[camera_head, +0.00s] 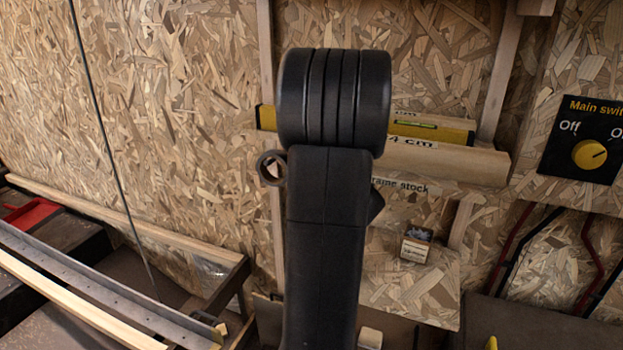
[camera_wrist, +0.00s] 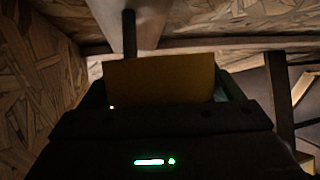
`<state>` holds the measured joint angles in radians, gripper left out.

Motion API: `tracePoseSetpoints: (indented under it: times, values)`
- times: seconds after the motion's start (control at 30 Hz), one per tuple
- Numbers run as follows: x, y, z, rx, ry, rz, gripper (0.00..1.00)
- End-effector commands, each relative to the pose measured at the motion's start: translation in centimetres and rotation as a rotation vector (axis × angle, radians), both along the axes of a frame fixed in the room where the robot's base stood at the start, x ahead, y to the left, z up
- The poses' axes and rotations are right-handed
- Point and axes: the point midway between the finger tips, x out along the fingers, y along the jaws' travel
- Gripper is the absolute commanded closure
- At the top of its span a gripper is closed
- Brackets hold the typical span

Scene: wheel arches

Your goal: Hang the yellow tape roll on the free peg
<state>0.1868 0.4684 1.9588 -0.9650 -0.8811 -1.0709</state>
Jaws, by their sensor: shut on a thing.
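My gripper (camera_wrist: 163,92) is shut on the yellow tape roll (camera_wrist: 160,78), which shows in the wrist view as a dull orange-yellow block between the dark fingers. A dark, narrow rod (camera_wrist: 129,32) shows just beyond the roll's upper edge, left of its middle. It may be a peg; I cannot tell whether it touches the roll or lies behind it. In the head view my own arm fills the middle and hides my gripper and the roll. No peg can be made out for sure there.
In the head view a yellow spirit level (camera_head: 432,132) lies on a wooden ledge (camera_head: 470,162) behind my arm. A dark ring (camera_head: 270,168) shows just left of the arm. A small box (camera_head: 416,245) stands lower right. A main switch panel (camera_head: 585,140) is at far right.

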Motion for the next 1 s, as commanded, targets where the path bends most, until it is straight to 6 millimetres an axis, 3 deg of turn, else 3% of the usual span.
tracePoseSetpoints:
  times: [0.03, 0.07, 0.1, 0.47, 1.0]
  values:
    - [0.0, 0.0, 0.0, 0.0, 0.0, 0.0, 0.38]
    - [0.0, 0.0, 0.0, 0.0, 0.0, 0.0, 0.08]
    - [0.0, 0.0, 0.0, 0.0, 0.0, 0.0, 0.0]
    - [-0.8, -0.5, 0.2, 0.0, 0.0, -0.002, 0.0]
    - [-9.2, -5.3, 2.2, 0.0, -0.002, -0.005, 0.0]
